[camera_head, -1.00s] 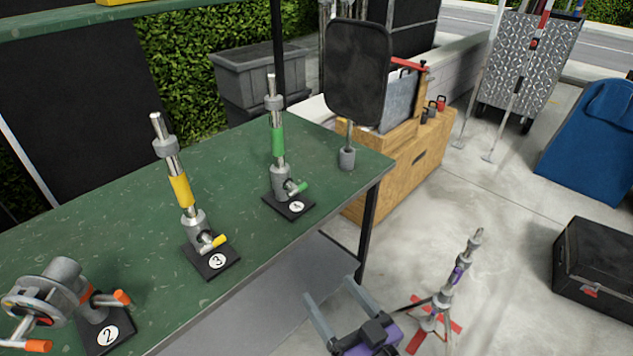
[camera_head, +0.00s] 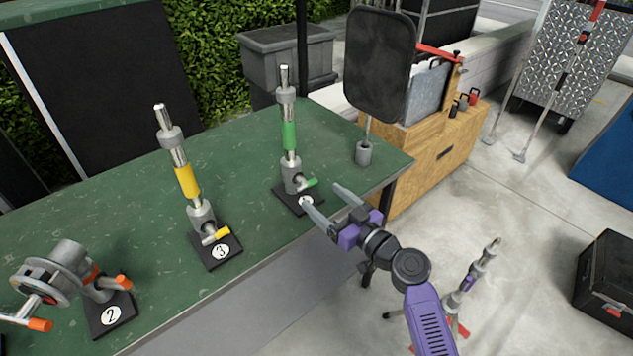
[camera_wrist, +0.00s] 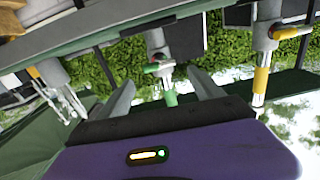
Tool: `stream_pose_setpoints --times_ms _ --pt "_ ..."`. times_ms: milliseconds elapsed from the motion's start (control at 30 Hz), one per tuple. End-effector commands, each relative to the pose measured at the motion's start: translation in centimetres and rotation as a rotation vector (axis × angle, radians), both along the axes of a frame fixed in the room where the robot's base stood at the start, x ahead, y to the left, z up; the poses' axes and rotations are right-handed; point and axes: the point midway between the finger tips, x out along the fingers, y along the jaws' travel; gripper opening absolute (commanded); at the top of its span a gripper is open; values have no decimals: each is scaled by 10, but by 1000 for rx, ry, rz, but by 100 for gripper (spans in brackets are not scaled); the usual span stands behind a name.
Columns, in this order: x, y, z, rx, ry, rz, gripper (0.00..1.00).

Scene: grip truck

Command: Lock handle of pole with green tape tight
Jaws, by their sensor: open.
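The pole with green tape (camera_head: 289,135) stands upright on a black base plate (camera_head: 287,199) on the green table. Its handle with a green grip (camera_head: 307,184) sticks out low on the pole, toward the right. My gripper (camera_head: 325,208) is open and empty at the table's front edge, just right of and in front of that handle, with a finger overlapping the base plate in the picture. In the wrist view, which looks upside down, the green handle (camera_wrist: 152,69) shows above and between the two spread fingers. The green tape (camera_wrist: 170,99) shows partly between them. No contact is visible.
The pole with yellow tape (camera_head: 187,181) stands to the left on plate 3. An orange-handled clamp (camera_head: 65,275) is at the lower left on plate 2. A dark panel on a stand (camera_head: 379,65) is right of the green pole. The table (camera_head: 120,190) between them is clear.

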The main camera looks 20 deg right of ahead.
Motion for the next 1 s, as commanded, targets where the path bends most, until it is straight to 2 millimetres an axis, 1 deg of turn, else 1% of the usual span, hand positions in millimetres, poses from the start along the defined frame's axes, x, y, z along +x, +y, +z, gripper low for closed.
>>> stream_pose_setpoints --times_ms 67,167,400,600,767,1000 --pt "1 1 0 -27 -7 4 76" --pt "8 4 1 -36 -10 4 76" --pt "43 15 2 -35 -11 3 76" --pt "66 22 0 -35 -9 2 76" --pt "73 24 0 -35 -9 1 76" --pt "74 24 -1 -35 -8 0 76"
